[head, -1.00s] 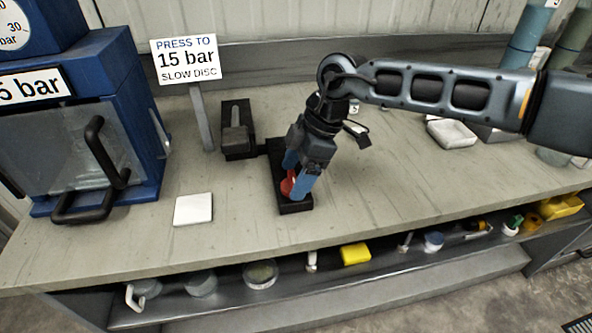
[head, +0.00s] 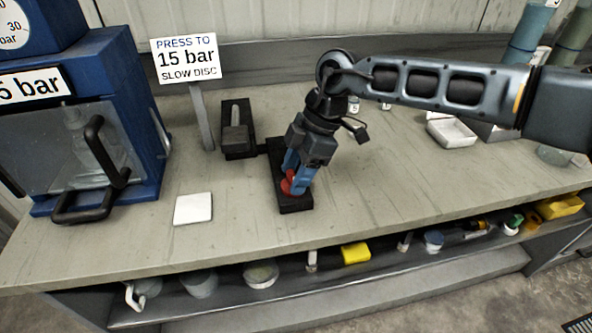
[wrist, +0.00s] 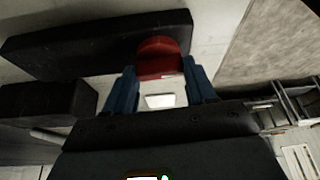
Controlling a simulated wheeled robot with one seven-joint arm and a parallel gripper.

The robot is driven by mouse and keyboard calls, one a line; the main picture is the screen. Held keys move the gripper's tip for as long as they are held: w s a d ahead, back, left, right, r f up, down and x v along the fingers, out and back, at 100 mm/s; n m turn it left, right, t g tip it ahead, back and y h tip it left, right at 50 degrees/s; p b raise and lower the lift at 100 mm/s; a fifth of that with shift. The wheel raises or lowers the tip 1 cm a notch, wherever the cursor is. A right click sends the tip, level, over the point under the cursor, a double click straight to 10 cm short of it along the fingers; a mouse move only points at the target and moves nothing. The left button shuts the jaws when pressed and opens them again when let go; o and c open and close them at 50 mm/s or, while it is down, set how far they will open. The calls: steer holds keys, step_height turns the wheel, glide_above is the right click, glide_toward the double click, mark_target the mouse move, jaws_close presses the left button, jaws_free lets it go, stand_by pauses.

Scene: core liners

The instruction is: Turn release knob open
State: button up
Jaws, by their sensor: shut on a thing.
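The release knob (head: 287,186) is red and sits on a black base plate (head: 296,207) on the bench. It also shows in the wrist view (wrist: 158,55), between the fingertips. My gripper (head: 294,184) points down at the knob with its blue fingers on either side. In the wrist view my gripper (wrist: 160,80) is shut on the knob. The fingers hide part of the knob in the head view, and I cannot tell its exact turn angle.
A black lever block (head: 237,140) stands behind the base plate. A blue press (head: 90,120) with a clear guard and black handles is at left. A sign (head: 186,58) stands behind. The bench right of my gripper is mostly clear.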

steer(key=n+g+h, duration=0.1)
steer(key=n, duration=0.3)
steer(key=shift+w+a+b, duration=0.1)
steer(key=shift+b, duration=0.2)
steer(key=n+g+h+b, duration=0.1)
steer(key=n, duration=0.3)
steer(key=shift+w+a+n+b, duration=0.1)
steer(key=shift+n+b, duration=0.2)
steer(key=shift+n, duration=0.1)
steer(key=n+h+b, duration=0.2)
steer(key=n, duration=0.2)
steer(key=shift+a+g, duration=0.1)
steer(key=shift+g, duration=0.3)
steer(key=shift+n+h+b, duration=0.5)
steer(key=shift+n+h, duration=0.2)
steer(key=shift+n, duration=1.3)
